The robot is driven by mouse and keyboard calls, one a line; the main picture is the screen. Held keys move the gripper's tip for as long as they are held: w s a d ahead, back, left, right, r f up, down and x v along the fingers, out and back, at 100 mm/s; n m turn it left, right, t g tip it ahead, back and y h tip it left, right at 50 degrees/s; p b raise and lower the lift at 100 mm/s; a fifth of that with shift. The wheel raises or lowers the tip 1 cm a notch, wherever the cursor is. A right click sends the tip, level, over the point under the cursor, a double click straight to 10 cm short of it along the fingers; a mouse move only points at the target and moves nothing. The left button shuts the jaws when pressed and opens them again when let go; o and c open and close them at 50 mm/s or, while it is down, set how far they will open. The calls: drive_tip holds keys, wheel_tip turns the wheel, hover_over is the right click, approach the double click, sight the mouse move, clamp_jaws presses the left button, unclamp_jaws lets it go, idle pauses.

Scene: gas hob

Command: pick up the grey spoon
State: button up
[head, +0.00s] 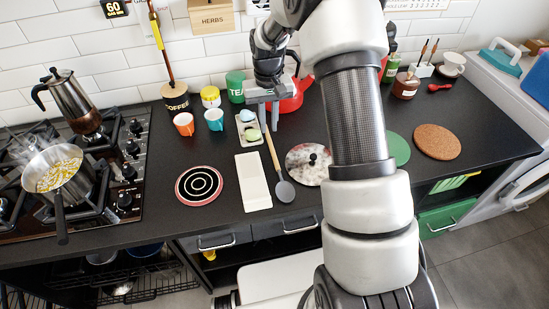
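The grey spoon (284,189) lies on the dark worktop, its round grey head towards the front edge and its wooden handle (272,150) pointing to the back. My gripper (268,116) points down near the far end of that handle, in front of the red kettle (292,100). Its fingers look apart with nothing between them. I cannot tell its height above the handle.
A white rectangular tray (253,183) lies just left of the spoon, and a round lid (306,164) with a black knob lies just right. A small tray with egg-like items (248,118) sits beside my gripper. Orange (184,124) and blue cups (214,119) stand further left.

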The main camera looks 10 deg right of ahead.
sight(271, 142)
drive_tip(key=f, duration=0.4)
drive_tip(key=shift+s+d+f+b, duration=0.1)
drive_tip(key=shift+s+f+b, duration=0.1)
drive_tip(key=shift+f+b, duration=0.15)
drive_tip(key=shift+s+f, duration=0.15)
drive_tip(key=shift+f, duration=0.25)
drive_tip(key=shift+s+f, duration=0.1)
clamp_jaws()
drive_tip(key=shift+d, duration=0.1)
wheel_tip(271, 142, up, 10)
drive_tip(key=p, duration=0.1)
drive_tip(key=shift+w+r, duration=0.2)
drive_tip(key=shift+w, duration=0.1)
